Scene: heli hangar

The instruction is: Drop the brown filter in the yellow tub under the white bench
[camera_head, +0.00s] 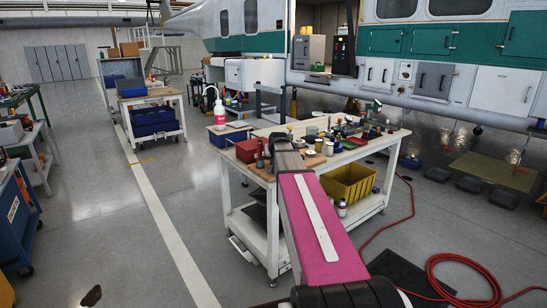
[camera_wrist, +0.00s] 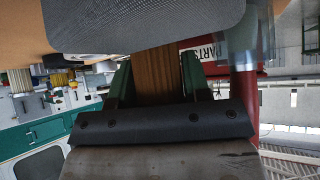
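The brown filter (camera_wrist: 158,72), with a ribbed face, fills the space between the green fingers of my gripper (camera_wrist: 158,88) in the wrist view. The fingers seem to touch it on both sides. Its far end is hidden behind a grey shape, and I cannot tell if it rests on the bench. In the head view my arm hides the gripper and filter at the near left of the bench top. The yellow tub (camera_head: 345,187) stands on the lower shelf of the white bench (camera_head: 247,222), right of my arm.
A red box (camera_head: 248,150) marked PARTS stands close by on the bench; it also shows behind the filter in the wrist view (camera_wrist: 196,52). Bottles, jars and tools crowd the bench top. A red hose (camera_head: 460,262) lies on the floor at right.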

